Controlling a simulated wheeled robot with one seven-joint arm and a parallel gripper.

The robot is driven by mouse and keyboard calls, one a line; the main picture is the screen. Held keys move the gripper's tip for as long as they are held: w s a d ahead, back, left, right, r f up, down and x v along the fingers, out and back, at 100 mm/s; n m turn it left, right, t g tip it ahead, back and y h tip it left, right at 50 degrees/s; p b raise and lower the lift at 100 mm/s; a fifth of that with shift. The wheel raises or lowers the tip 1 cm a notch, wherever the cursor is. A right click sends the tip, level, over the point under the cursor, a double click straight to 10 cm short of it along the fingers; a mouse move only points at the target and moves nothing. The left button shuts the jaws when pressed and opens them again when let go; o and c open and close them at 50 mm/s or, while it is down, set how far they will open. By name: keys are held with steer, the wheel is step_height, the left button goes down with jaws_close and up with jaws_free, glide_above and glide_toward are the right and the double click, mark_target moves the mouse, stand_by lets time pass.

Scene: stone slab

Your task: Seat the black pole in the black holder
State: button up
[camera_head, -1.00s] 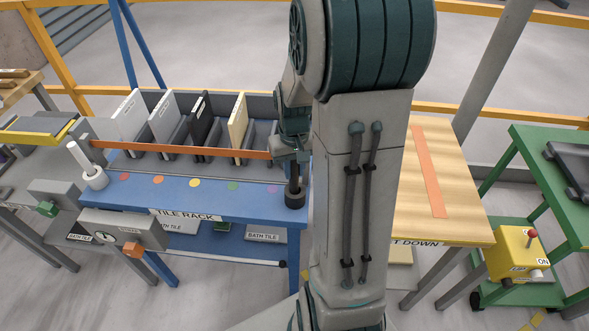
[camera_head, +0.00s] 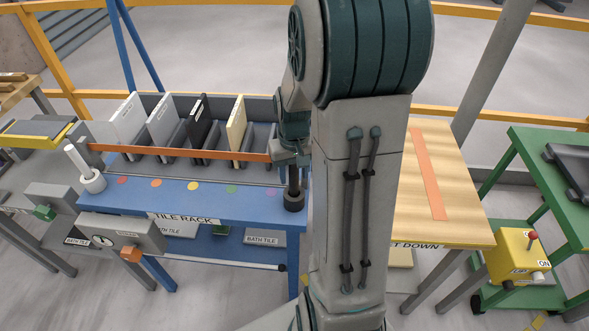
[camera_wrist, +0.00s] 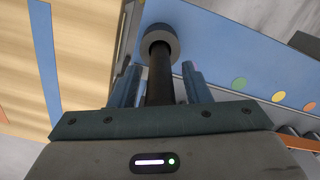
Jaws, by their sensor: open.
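The black pole (camera_head: 294,181) stands upright at the right end of the blue tile rack table, its lower end in the round black holder (camera_head: 294,201). How deep it sits is hard to tell. In the wrist view the pole (camera_wrist: 159,78) runs up to the ring-shaped holder (camera_wrist: 160,39). My gripper (camera_head: 291,158) is at the pole's upper part. In the wrist view its open fingers (camera_wrist: 160,73) stand on both sides of the pole, with gaps visible. The pole's top is hidden by my gripper.
A white pole in a white holder (camera_head: 94,182) stands at the table's left end. An orange bar (camera_head: 190,154) crosses before the upright tiles (camera_head: 160,118). A wooden table (camera_head: 460,205) is at right. Colored dots mark the blue tabletop (camera_head: 255,207).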

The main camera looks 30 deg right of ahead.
steer(key=shift+r+p, duration=0.45)
steer(key=shift+r, duration=0.05)
step_height(320, 180, up, 11)
steer(key=shift+r, duration=0.1)
steer(key=shift+a+r, duration=0.15)
steer(key=shift+r, duration=0.35)
steer(key=s+a+n+t, duration=0.2)
steer(key=s+a+t, duration=0.1)
steer(key=s+a, duration=0.8)
steer(key=shift+s+a, duration=0.3)
steer(key=shift+s, duration=0.45)
